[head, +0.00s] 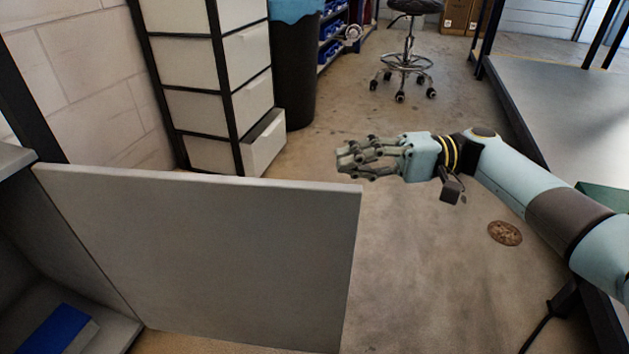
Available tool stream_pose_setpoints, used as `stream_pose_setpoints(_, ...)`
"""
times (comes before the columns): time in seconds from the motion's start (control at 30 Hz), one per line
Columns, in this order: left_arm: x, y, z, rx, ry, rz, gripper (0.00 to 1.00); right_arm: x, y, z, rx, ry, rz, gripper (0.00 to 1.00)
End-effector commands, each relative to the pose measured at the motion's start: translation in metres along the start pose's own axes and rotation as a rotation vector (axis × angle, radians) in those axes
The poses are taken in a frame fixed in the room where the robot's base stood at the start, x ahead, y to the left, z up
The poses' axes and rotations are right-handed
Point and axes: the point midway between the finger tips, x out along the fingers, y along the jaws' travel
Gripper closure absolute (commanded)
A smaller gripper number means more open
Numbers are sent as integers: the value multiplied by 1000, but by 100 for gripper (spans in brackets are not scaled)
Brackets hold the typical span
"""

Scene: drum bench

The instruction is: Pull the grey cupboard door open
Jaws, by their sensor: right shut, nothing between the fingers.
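The grey cupboard door (200,255) stands swung out from the cupboard (85,335) at the left, with the opening and part of the inside showing. Its free edge is near the middle of the picture. My right gripper (342,160) is shut and empty. It appears just above the top corner of the door's free edge; I cannot tell whether it touches the door. No handle shows on the door face I see. My left gripper is not in view.
A blue item (58,330) lies inside the cupboard. A white drawer unit (215,90) with its lowest drawer pulled out and a dark bin (295,65) stand behind. A wheeled stool (404,62) is farther back. A grey table (570,110) is at right. Floor between is mostly clear.

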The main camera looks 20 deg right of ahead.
Motion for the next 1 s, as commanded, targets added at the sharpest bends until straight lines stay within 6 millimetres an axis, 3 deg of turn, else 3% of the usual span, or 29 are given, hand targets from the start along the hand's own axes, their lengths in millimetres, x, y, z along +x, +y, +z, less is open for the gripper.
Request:
stream_pose_setpoints(0.27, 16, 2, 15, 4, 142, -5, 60, 60, 3, 0, 2, 1, -4, 100)
stream_pose_setpoints(0.4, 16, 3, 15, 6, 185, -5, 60, 62, 3, 24, 3, 1, 2, 100)
stream_pose_setpoints(0.53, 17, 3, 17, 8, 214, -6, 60, 65, 2, 34, 1, 1, 2, 100)
stream_pose_setpoints(1.0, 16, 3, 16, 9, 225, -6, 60, 66, 0, 39, 1, 2, 1, 100)
